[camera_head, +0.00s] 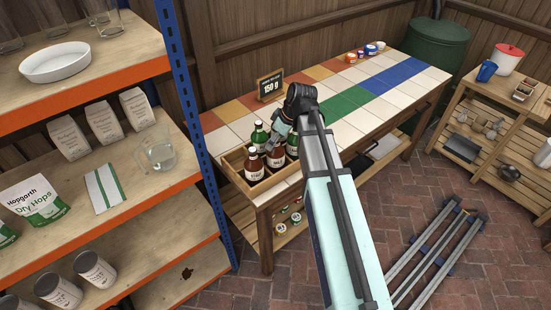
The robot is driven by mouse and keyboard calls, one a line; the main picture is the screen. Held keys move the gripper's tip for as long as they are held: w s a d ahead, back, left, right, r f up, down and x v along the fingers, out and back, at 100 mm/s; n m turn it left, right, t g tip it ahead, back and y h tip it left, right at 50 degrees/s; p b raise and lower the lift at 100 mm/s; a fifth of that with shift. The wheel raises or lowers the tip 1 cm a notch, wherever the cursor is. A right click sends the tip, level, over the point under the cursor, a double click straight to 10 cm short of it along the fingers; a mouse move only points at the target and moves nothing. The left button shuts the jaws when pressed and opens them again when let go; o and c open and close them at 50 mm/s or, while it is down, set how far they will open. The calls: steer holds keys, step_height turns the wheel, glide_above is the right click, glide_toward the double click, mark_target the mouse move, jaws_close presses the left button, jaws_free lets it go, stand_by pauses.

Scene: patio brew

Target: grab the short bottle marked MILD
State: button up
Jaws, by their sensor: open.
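A small wooden crate (232,170) on the near left corner of the tiled table holds several bottles. A brown bottle (254,168) stands at its front left and a green bottle (259,136) at the back. Another brown bottle (275,158) stands in the middle and a green bottle (293,146) at the right. Their pale labels are too small to read, so I cannot tell which is marked MILD. My gripper (270,145) is open, pointing down over the crate among the bottle tops. It partly hides the bottles, and I cannot tell whether it touches any.
A small black sign (270,86) reading 150 g stands behind the crate. The tiled tabletop (345,122) is mostly clear, with small tubs (370,49) at the far end. An orange-edged shelf (115,200) with a glass jug (157,150) stands close on the left.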

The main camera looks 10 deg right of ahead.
jaws_close()
steer(key=shift+r, duration=0.2)
stand_by(0.3)
